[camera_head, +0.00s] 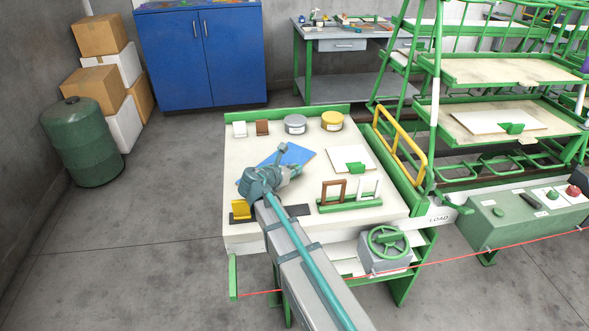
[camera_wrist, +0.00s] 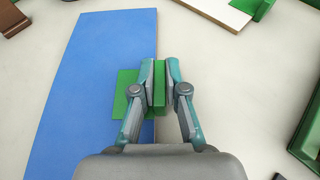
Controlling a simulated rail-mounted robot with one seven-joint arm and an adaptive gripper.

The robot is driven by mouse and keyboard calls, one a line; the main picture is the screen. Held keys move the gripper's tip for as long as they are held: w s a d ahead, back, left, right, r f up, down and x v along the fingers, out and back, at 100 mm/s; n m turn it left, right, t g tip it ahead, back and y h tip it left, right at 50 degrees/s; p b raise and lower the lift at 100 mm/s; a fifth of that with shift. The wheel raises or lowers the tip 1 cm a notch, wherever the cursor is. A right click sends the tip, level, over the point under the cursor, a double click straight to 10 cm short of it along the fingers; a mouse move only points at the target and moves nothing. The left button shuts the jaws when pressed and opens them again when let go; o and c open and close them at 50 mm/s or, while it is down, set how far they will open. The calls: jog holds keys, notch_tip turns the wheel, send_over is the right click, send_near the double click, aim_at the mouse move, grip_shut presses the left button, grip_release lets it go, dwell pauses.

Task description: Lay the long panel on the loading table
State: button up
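The long panel appears to be the blue panel (camera_head: 291,155), lying on the pale-topped table marked LOAD (camera_head: 240,148). The blue panel (camera_wrist: 85,75) fills the left of the wrist view and carries a green handle block (camera_wrist: 127,88) near its right edge. My gripper (camera_head: 280,155) is above the blue panel in the head view and hides part of it. In the wrist view my gripper's fingertips (camera_wrist: 163,72) are close together at the green handle. The fingers partly cover the handle, so I cannot tell whether they grip it or only straddle it.
A white panel (camera_head: 342,157) with a green handle lies to the right. A green stand (camera_head: 347,204), yellow holder (camera_head: 240,209) and round tins (camera_head: 295,124) share the table. A yellow rail (camera_head: 400,143) and green rack (camera_head: 510,68) stand right. Another pale panel (camera_head: 482,121) lies on the rack.

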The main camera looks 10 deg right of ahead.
jog(key=o, duration=0.4)
jog(key=shift+o, duration=0.2)
jog(key=shift+r, duration=0.15)
jog(key=v, duration=1.2)
jog(key=shift+s, duration=0.1)
jog(key=shift+d, duration=0.1)
